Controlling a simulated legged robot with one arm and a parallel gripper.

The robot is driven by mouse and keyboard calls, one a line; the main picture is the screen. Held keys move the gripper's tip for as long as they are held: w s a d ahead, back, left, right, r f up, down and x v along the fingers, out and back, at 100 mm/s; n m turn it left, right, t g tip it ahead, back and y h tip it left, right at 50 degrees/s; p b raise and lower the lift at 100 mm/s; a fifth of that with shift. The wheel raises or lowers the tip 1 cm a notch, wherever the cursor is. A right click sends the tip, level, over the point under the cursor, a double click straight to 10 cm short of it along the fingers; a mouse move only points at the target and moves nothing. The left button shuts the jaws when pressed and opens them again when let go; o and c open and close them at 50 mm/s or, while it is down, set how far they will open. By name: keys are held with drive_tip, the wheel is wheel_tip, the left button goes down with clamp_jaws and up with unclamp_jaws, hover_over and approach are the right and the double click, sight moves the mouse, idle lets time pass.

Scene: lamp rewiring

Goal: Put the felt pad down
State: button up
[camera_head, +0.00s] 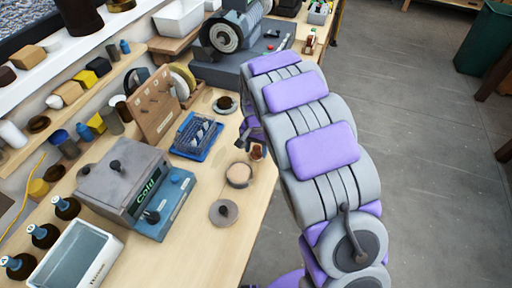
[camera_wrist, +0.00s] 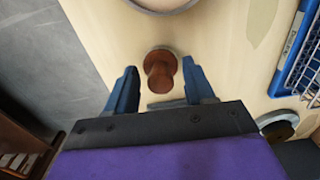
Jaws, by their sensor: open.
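A small reddish-brown, spool-shaped knob with a grey rim at its base (camera_wrist: 160,72) stands on the light wooden bench; I take it to be the felt pad. It also shows in the head view (camera_head: 257,153), small and partly hidden by my arm. My gripper (camera_wrist: 159,68) is open, with one dark blue finger on each side of the knob. Gaps show between the knob and both fingers. Whether its base rests fully flat on the bench is hard to tell. In the head view my gripper is mostly hidden behind my arm.
A round beige-topped dish (camera_head: 238,175) and a grey disc with a knob (camera_head: 223,212) are close by. A blue tray with a wire rack (camera_head: 196,136) and a blue-grey device with a green display (camera_head: 150,190) stand to the left. The bench's edge is close.

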sight(256, 148)
drive_tip(key=shift+r, duration=0.1)
wheel_tip(256, 148, up, 12)
drive_tip(key=p, duration=0.3)
drive_tip(key=s+d+r+n, duration=0.1)
drive_tip(key=s+d+r, duration=0.3)
drive_tip(key=s, duration=0.5)
drive_tip(key=s+d+r+n, duration=0.1)
drive_tip(key=s+d+r, duration=0.35)
drive_tip(key=s, duration=0.45)
drive_tip(key=s+d+f+n+g, duration=0.1)
drive_tip(key=s, duration=0.9)
drive_tip(key=s+d+n, duration=0.1)
drive_tip(key=s, duration=0.8)
drive_tip(key=shift+s+d+f+n+g, duration=0.35)
drive_tip(key=shift+s+f+n+g, duration=0.05)
